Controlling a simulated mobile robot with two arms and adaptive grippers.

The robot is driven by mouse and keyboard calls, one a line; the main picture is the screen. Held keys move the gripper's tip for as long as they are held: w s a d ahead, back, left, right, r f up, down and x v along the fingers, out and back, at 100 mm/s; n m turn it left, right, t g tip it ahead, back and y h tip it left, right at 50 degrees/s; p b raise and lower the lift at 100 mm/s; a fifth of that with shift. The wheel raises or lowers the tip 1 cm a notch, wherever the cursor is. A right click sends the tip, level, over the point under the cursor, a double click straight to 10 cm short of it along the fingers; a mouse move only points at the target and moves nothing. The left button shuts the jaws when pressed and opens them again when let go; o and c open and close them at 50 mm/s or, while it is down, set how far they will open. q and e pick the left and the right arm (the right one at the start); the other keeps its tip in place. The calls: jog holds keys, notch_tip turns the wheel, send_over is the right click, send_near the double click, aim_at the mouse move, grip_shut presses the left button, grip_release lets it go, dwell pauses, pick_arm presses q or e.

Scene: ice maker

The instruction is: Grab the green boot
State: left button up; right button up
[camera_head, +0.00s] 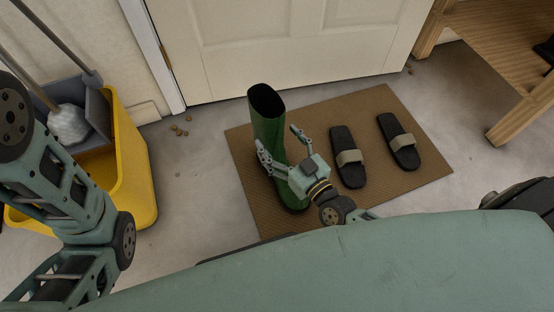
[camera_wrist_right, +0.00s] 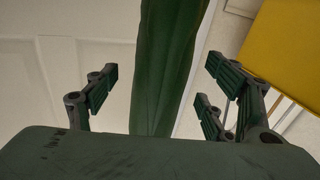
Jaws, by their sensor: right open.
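The green boot (camera_head: 268,132) stands upright on the brown mat (camera_head: 377,101) in front of the door. Its dark opening faces up, and its toe points toward me. My right gripper (camera_head: 279,139) is open at the boot's shaft, with one finger on the left side and one on the right. In the right wrist view the green boot (camera_wrist_right: 166,65) rises between the spread fingers of my right gripper (camera_wrist_right: 158,92), with gaps on both sides. Part of the boot's lower shaft is hidden behind the gripper. My left arm shows at the left, but its gripper is out of view.
A yellow mop bucket (camera_head: 138,190) stands at the left. Two black sandals (camera_head: 347,170) (camera_head: 407,155) lie on the mat right of the boot. A white door (camera_head: 290,45) is behind. A wooden bench (camera_head: 500,50) stands at the right. Small brown bits (camera_head: 180,128) lie on the floor.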

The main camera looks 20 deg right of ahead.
jog(key=shift+w, duration=0.1)
grip_shut()
jog(key=shift+w+r, duration=0.1)
jog(key=shift+r, duration=0.05)
dwell(0.8)
